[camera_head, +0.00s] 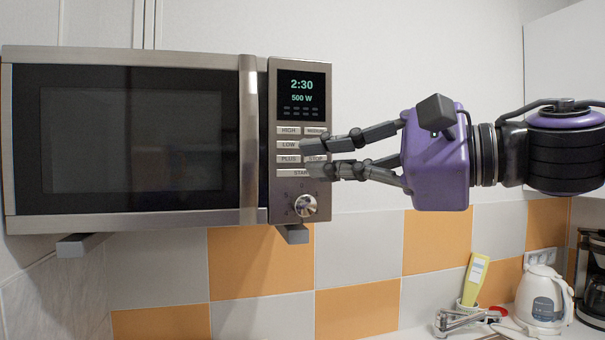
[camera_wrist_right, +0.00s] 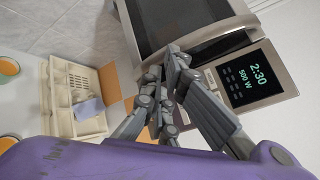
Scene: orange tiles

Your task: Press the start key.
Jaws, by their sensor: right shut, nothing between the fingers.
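The microwave (camera_head: 120,212) is mounted on the wall at the left, door shut, its display (camera_head: 301,95) reading 2:30 and 500 W. Its panel has HIGH, LOW, PLUS and STOP keys, a start key (camera_head: 299,173) below them and a round knob (camera_head: 306,205). My right gripper (camera_head: 314,158) comes in from the right, shut and empty. Its fingertips overlap the right part of the keys and hide the end of the start key; I cannot tell whether they touch it. My left gripper is not in view.
A pale compartmented crate (camera_wrist_right: 60,120) shows at left in the wrist view. The tiled wall below the microwave is clear.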

